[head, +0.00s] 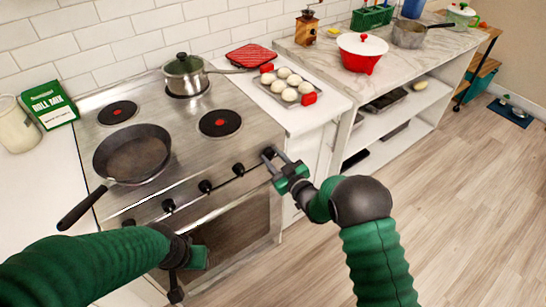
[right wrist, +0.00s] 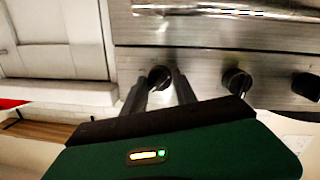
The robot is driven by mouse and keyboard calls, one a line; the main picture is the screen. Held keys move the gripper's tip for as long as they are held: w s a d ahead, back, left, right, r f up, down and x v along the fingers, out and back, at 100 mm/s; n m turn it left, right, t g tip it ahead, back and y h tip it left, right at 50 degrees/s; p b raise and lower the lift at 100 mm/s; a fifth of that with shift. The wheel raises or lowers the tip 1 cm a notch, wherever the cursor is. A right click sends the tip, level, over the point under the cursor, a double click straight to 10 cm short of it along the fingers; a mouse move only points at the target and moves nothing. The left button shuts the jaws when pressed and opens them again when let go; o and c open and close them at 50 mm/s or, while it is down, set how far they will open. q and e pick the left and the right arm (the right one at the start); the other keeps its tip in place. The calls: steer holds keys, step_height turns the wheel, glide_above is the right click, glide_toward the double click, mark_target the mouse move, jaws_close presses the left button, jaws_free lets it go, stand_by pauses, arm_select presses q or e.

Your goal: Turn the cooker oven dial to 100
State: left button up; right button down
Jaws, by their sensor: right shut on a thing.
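The steel cooker (head: 226,158) has a row of black dials along its front panel. My right gripper (head: 274,162) is shut on the dial at the right end of the row (head: 268,153). In the right wrist view, the fingers (right wrist: 160,88) close around this dial (right wrist: 158,74); its markings are too small to read. Another dial (right wrist: 237,80) shows beside it. My left gripper (head: 180,275) hangs in front of the oven door (head: 235,228), apart from the dials; its fingers are too unclear to judge.
A frying pan (head: 133,155) sits on the front left of the hob, its handle over the front edge. A lidded pot (head: 185,75) is on a back burner. A tray of buns (head: 287,88) lies on the right counter.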

steer(key=m, duration=0.3)
steer(key=shift+s+d+f+g+p, duration=0.1)
steer(key=shift+f+g+p, duration=0.2)
steer(key=shift+f+g, duration=0.1)
steer(key=m, duration=0.3)
steer(key=shift+r+m+y, duration=0.1)
steer(key=shift+m+y, duration=0.2)
steer(key=shift+y, duration=0.1)
steer(key=m+g+p, duration=0.1)
steer(key=m, duration=0.4)
steer(key=shift+y, duration=0.3)
steer(key=shift+d+m, duration=0.1)
steer(key=shift+m, duration=0.2)
